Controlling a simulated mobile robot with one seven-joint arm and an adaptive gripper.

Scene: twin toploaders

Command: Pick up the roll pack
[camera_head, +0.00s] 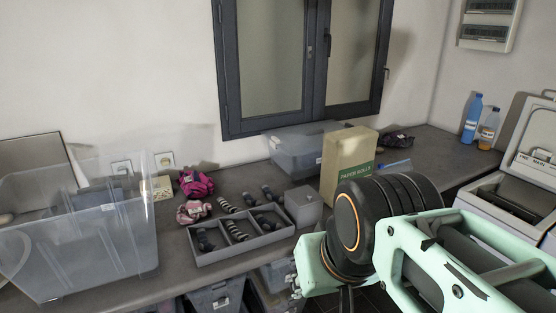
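The roll pack is a tall tan box (346,160) with a green band reading "PAPER ROLLS". It stands upright on the grey worktop, near the window wall. Its lower right part is hidden behind the black joint of my arm. My arm reaches in from the lower right, in front of the worktop. My gripper's fingers do not show, and nothing in view touches the visible part of the pack.
A grey divided tray (240,237) with dark and striped rolled items and a small grey box (303,206) stand left of the pack. A lidded clear bin (300,146) is behind. A large clear tub (82,240) is at left. Bottles (472,118) and an open toploader (512,199) are right.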

